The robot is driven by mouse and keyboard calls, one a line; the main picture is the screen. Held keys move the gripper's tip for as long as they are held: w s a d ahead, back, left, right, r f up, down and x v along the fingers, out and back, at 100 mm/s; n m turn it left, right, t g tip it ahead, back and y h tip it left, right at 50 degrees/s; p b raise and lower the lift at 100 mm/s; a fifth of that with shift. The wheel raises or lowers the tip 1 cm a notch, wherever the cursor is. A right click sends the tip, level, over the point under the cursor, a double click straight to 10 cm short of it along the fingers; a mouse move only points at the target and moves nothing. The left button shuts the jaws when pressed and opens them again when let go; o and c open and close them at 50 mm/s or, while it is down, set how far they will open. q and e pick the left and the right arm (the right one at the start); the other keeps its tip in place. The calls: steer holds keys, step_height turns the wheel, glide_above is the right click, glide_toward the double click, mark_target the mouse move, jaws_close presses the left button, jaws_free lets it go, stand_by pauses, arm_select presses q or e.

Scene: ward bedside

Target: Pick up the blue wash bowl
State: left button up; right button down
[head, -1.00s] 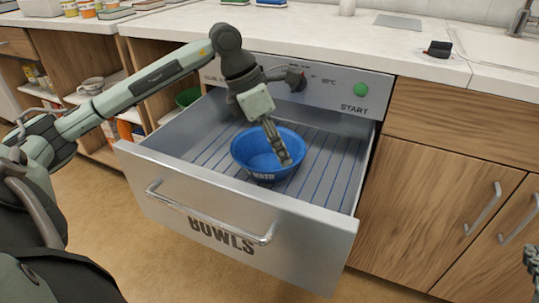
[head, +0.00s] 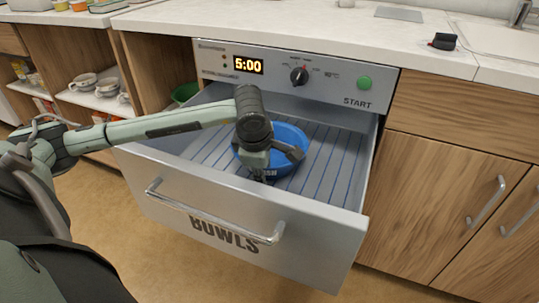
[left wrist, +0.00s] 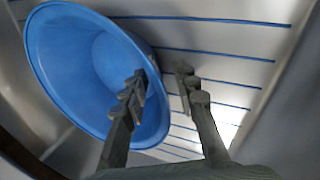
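The blue wash bowl (head: 290,133) stands in the open drawer (head: 340,185), partly hidden by my left arm in the head view. In the left wrist view the bowl (left wrist: 75,65) fills the upper left. My left gripper (left wrist: 162,78) is open, with one finger over the inside of the bowl and the other outside its rim. A gap shows between the fingertips, and I cannot tell whether either touches the bowl. In the head view this gripper (head: 268,165) is at the bowl's near side, its fingertips mostly hidden. My right gripper is out of view.
The drawer's front panel with its bar handle (head: 215,222) stands in front of the bowl. The control panel (head: 325,85), with a 5:00 display, knob and green button, is behind. The drawer floor right of the bowl is clear.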

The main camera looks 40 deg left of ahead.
arm_select(q)
steer(key=shift+w+f, duration=0.1)
steer(key=shift+f, duration=0.25)
steer(key=shift+c, duration=0.5)
jaws_close()
